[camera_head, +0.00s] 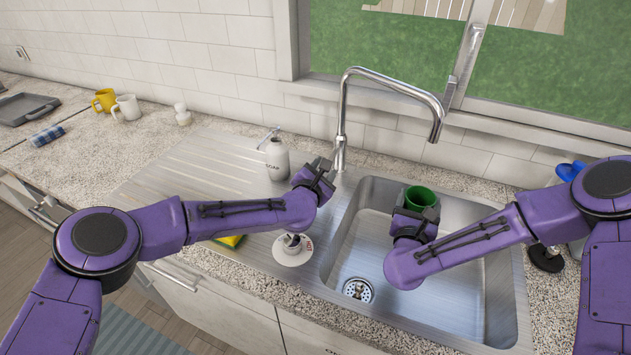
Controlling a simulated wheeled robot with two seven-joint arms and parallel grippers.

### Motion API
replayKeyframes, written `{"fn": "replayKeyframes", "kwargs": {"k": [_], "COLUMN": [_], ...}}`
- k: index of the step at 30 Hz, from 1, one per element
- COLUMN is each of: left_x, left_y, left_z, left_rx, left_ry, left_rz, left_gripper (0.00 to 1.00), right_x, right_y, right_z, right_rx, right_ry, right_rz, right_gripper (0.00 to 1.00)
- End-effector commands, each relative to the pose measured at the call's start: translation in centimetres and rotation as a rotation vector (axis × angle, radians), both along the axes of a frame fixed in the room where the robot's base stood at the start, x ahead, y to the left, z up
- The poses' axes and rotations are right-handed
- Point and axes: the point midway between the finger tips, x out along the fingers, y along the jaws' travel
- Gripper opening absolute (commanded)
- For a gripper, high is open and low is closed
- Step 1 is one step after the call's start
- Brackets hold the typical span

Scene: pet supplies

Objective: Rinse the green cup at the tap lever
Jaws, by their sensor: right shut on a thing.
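The green cup (421,197) is upright over the sink basin (375,198), its open mouth facing up. My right gripper (413,214) is shut on the cup and covers part of its side. The tap (341,110) stands behind the basin; its spout end (436,131) is above and slightly right of the cup, with a clear gap. No water shows. My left gripper (320,170) is close to the left of the tap's base; whether its jaws are open is unclear. The tap lever cannot be made out clearly there.
A soap bottle (277,158) stands left of my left gripper. A white round holder (293,250) and a yellow-green sponge (231,241) are on the near side. A yellow mug (104,100) and white mug (127,107) stand far left. The basin floor around the drain (357,290) is clear.

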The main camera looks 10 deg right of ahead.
Motion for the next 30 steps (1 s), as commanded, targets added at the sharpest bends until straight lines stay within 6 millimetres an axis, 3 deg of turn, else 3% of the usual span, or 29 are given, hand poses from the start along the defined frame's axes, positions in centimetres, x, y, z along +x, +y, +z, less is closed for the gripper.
{"fn": "replayKeyframes", "kwargs": {"k": [6,12,25,30], "left_x": [-4.1,-6.9,-7.6,-7.6], "left_y": [2.2,3.5,3.8,3.8], "left_z": [0.9,1.4,1.5,1.4], "left_rx": [0.0,0.0,0.0,0.0], "left_ry": [0.001,0.0,0.001,0.001], "left_rz": [-0.001,0.0,0.001,-0.001], "left_gripper": [0.44,0.44,0.44,0.44], "right_x": [0.0,0.0,-0.1,-1.3], "right_y": [0.0,0.0,0.0,0.3], "right_z": [0.0,0.0,0.0,0.0], "right_rx": [0.0,0.0,0.0,-0.001], "right_ry": [0.0,0.0,0.0,-0.001], "right_rz": [0.0,0.0,0.0,0.004], "right_gripper": [0.45,0.45,0.45,0.45]}}
